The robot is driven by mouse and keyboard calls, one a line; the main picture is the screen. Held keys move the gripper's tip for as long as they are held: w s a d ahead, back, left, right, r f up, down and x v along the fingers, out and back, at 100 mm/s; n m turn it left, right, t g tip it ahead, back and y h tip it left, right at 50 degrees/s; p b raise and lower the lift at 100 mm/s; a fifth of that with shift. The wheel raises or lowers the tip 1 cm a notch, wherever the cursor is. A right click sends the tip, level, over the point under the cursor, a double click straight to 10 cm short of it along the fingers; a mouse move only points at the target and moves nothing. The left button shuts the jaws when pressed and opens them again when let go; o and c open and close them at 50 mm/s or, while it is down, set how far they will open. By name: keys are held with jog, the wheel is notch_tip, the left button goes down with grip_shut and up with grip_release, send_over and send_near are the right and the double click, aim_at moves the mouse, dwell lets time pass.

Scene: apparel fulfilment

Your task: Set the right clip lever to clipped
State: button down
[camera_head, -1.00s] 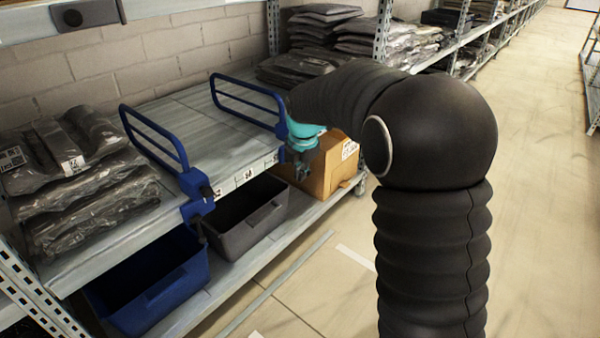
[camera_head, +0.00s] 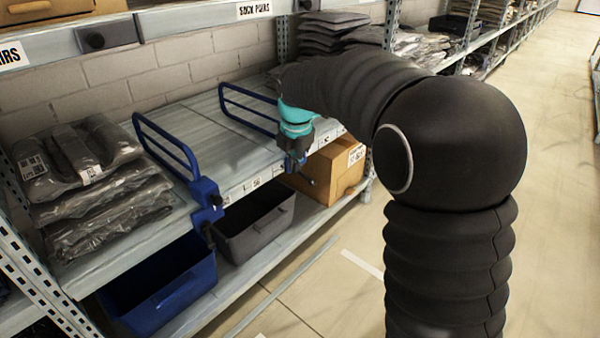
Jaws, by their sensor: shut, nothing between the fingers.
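Two blue divider frames stand on the grey shelf: a left one (camera_head: 165,142) and a right one (camera_head: 248,105). The left divider's blue clamp (camera_head: 206,196) sits on the shelf's front edge, with a dark lever (camera_head: 207,234) hanging below it. My gripper (camera_head: 299,166), below a teal wrist band, is at the front end of the right divider, by the shelf edge. It is shut with nothing seen in it. It hides most of the right clip, so I cannot tell its lever's position, or whether the fingers touch it.
Bagged dark garments (camera_head: 95,185) lie left of the left divider. A blue bin (camera_head: 165,292), a dark grey bin (camera_head: 255,228) and a cardboard box (camera_head: 335,170) stand on the lower shelf. The shelf between the dividers is empty; the aisle floor at right is clear.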

aim_at(311, 181)
jog(key=shift+s+a+r+p, duration=0.1)
jog(key=shift+a+r, duration=0.05)
jog(key=shift+r, duration=0.6)
jog(key=shift+s+a+r+p, duration=0.1)
jog(key=shift+a+r, duration=0.05)
jog(key=shift+r, duration=0.65)
jog(key=shift+a+r+p, duration=0.1)
jog(key=shift+a+r, duration=0.05)
jog(key=shift+r, duration=0.6)
jog(key=shift+w+d+r+m+g+h, duration=0.2)
jog(key=shift+d+r+m, duration=0.45)
jog(key=shift+m, duration=2.35)
jog(key=shift+w+d+r+m+g+h, duration=0.15)
jog(key=shift+d+r+m, duration=0.45)
jog(key=shift+m, duration=2.4)
jog(key=shift+w+d+r+m+g+h, duration=0.25)
jog(key=shift+d+m, duration=0.6)
jog(key=shift+m, duration=2.15)
jog(key=shift+s+r, duration=0.1)
jog(key=shift+r, duration=0.05)
jog(key=w+f+b, duration=0.1)
jog(key=f, duration=0.3)
jog(key=f+b, duration=0.1)
jog(key=f, duration=0.4)
jog(key=w+d+f+b, duration=0.1)
jog(key=f, duration=0.3)
jog(key=shift+w+f, duration=0.35)
jog(key=shift+f, duration=0.05)
